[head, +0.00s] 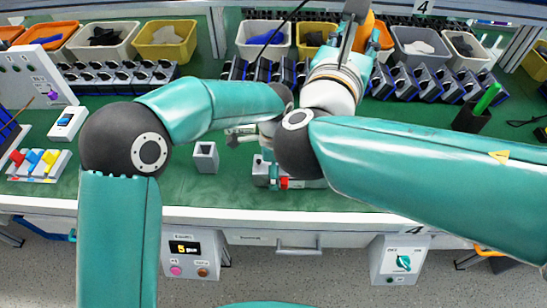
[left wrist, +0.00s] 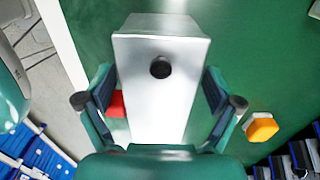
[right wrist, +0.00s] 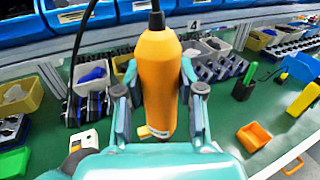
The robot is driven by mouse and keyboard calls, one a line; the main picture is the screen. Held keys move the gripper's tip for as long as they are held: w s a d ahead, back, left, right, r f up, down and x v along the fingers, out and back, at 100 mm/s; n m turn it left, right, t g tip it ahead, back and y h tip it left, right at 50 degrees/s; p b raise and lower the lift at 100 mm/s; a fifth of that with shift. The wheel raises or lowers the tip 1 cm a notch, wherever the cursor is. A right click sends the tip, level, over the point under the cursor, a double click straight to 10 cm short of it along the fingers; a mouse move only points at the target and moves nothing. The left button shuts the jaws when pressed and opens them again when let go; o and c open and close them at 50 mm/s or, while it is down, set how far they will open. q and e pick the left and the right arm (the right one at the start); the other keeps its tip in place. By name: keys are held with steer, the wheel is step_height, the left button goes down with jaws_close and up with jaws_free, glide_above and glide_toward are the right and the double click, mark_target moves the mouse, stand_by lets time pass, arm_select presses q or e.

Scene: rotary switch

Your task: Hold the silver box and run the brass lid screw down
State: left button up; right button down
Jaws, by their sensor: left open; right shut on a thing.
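A silver box (left wrist: 160,100) stands on the green mat between the fingers of my left gripper (left wrist: 160,85) in the left wrist view. The fingers are open, one along each side. A dark round piece (left wrist: 160,67) shows on the box's face; I cannot make out brass on it. In the head view, part of a grey body (head: 262,170) that looks like the box shows beside my right elbow. My right gripper (right wrist: 158,85) is shut on an orange power screwdriver (right wrist: 158,75) with a black cable, also in the head view (head: 368,28), raised toward the back bins.
A red piece (left wrist: 117,104) lies beside the silver box. An orange tray (right wrist: 253,136) is on the mat. A small open grey box (head: 205,157) stands left of my right elbow. Bins and racks of dark parts (head: 120,75) line the back. The front mat strip is mostly free.

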arm_select(q)
steer(key=shift+f, duration=0.5)
jaws_close()
stand_by(0.6)
